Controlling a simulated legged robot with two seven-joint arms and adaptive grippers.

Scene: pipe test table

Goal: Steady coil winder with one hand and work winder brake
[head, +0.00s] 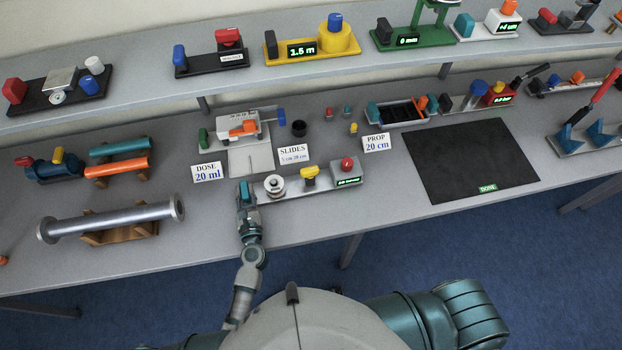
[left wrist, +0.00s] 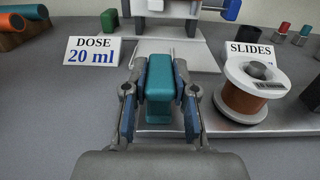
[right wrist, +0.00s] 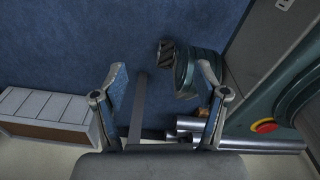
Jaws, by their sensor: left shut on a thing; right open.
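The coil winder (head: 321,189) is a light grey base plate near the table's front edge in the head view. On it are a white-flanged spool (head: 274,185), a yellow knob (head: 310,176), a red button (head: 347,164) and a small green-lit display (head: 348,181). The spool (left wrist: 257,88) shows copper-coloured winding in the left wrist view. A teal block handle (left wrist: 160,82) stands at the base's left end. My left gripper (left wrist: 159,92) is shut on this teal handle, one finger on each side. My right gripper (right wrist: 162,95) is open and empty, away from the table above the blue floor.
A DOSE 20 ml card (head: 208,172) and a SLIDES card (head: 293,154) stand just behind the winder. A dark mat (head: 470,160) lies to the right. A metal pipe (head: 110,221) rests on a wooden cradle at left. Bare table lies between winder and mat.

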